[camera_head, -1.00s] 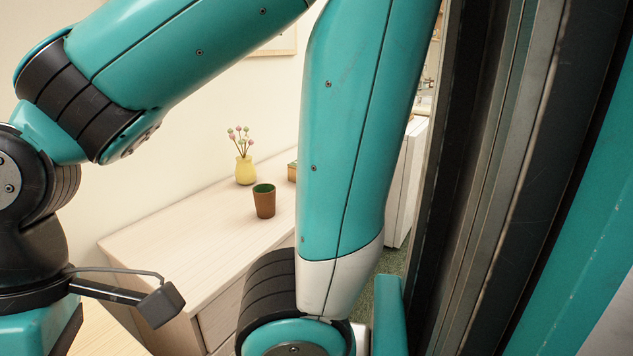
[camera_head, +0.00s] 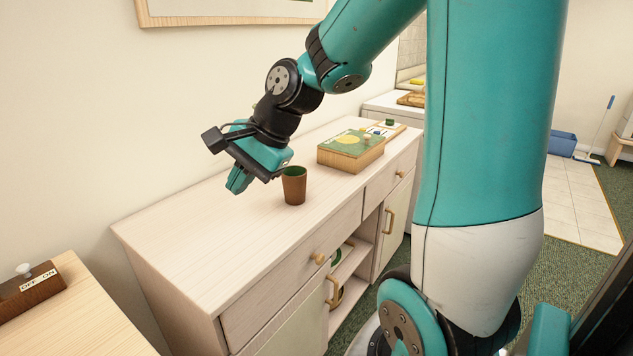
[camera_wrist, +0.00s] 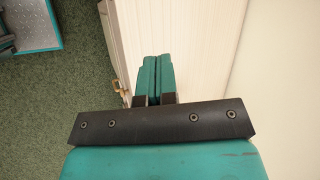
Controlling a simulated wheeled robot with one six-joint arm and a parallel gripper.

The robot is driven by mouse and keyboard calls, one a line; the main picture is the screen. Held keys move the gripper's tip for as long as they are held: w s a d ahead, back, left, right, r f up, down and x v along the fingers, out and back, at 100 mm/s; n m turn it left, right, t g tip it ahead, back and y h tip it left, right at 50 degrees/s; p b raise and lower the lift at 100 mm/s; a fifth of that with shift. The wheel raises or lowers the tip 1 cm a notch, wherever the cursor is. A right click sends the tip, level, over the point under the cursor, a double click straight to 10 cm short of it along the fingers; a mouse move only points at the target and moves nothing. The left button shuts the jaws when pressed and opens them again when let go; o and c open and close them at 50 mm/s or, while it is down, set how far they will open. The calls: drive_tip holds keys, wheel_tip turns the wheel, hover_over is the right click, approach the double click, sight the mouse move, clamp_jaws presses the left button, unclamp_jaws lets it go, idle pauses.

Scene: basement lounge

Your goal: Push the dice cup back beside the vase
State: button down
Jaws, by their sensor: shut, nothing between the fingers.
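The dice cup (camera_head: 294,188), brown with a green inside, stands upright on the pale wooden sideboard (camera_head: 205,245) in the head view. My gripper (camera_head: 236,183) is just left of the cup over the sideboard top, its fingers shut and empty, pointing down and left. From this angle I cannot tell whether any part of it touches the cup. The vase does not show now; my wrist and gripper cover part of the sideboard behind the cup. In the wrist view the shut fingers (camera_wrist: 157,65) are over the sideboard's edge region, and no cup or vase shows.
A game box (camera_head: 350,150) with a green top lies right of the cup. Beyond it is a board with a small green item (camera_head: 389,123). A wooden switch box (camera_head: 28,292) sits on a table at lower left. The sideboard's left part is clear.

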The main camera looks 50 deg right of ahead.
drive_tip(key=s+d+f+m+t+h+b, duration=0.1)
drive_tip(key=d+f+m+t+h+b, duration=0.15)
drive_tip(key=d+m, duration=1.05)
drive_tip(key=d+f+m+t+h+b, duration=0.15)
drive_tip(key=d+f+m, duration=0.45)
drive_tip(key=d, duration=1)
drive_tip(key=m, duration=0.2)
approach(305, 178)
drive_tip(key=s+f+x, duration=0.1)
drive_tip(key=x, duration=0.4)
drive_tip(key=shift+w, duration=1)
drive_tip(key=shift+p, duration=0.3)
